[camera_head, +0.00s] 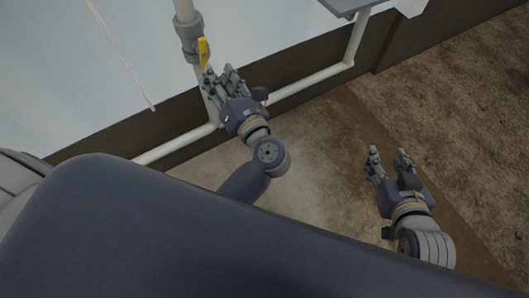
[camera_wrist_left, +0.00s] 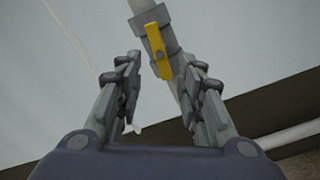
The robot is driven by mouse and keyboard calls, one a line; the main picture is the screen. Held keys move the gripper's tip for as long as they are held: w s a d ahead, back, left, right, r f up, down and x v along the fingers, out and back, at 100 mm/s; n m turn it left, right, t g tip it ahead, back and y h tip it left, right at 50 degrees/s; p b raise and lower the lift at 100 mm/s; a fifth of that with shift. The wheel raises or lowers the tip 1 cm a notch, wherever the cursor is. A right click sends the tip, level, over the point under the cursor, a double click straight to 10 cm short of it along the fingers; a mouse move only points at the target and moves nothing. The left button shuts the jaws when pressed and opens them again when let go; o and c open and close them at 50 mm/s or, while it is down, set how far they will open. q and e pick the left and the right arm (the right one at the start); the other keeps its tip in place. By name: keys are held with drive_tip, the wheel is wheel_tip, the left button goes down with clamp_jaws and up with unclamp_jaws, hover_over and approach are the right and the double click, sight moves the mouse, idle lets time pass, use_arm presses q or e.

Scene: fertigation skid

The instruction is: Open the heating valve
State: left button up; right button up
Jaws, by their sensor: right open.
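The heating valve is a grey fitting (camera_head: 188,30) on a white pipe, with a yellow lever handle (camera_head: 203,51), in the upper left of the head view. In the left wrist view the yellow handle (camera_wrist_left: 157,50) lies nearly along the pipe, slightly tilted, ahead of the fingers. My left gripper (camera_head: 222,80) is open just below the handle in the head view. In the left wrist view its fingers (camera_wrist_left: 162,85) are spread, with nothing held between them; the right finger overlaps the pipe. My right gripper (camera_head: 389,158) is open and empty above the floor at the right.
White pipes (camera_head: 310,80) run along the dark base of the wall, one rising at the right to a grey panel or box (camera_head: 345,5). A thin cord (camera_head: 125,60) hangs on the pale wall at left. The brown floor (camera_head: 450,110) at right is clear.

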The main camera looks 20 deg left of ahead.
use_arm(q)
drive_tip(key=w+d+f+m+t+h+p, duration=0.2)
drive_tip(key=d+f+m+t+h+p, duration=0.15)
drive_tip(key=m, duration=0.65)
drive_tip(key=w+d+f+m+t+h+p, duration=0.2)
drive_tip(key=d+m+t+h+p, duration=0.25)
drive_tip(key=m, duration=0.45)
drive_tip(key=s+d+f+m+g+h+p, duration=0.2)
drive_tip(key=s+f+m+g+h, duration=0.1)
drive_tip(key=f+m, duration=0.4)
drive_tip(key=s+d+f+m+g+h+p, duration=0.2)
drive_tip(key=s+f+m+g+h+p, duration=0.1)
drive_tip(key=f, duration=0.8)
drive_tip(key=s+m+h, duration=0.1)
drive_tip(key=s+m, duration=0.1)
drive_tip(key=m, duration=0.1)
drive_tip(key=shift+d+m+g+p, duration=0.15)
drive_tip(key=shift+m+g+p, duration=0.15)
drive_tip(key=shift+m, duration=0.1)
drive_tip(key=shift+s, duration=0.1)
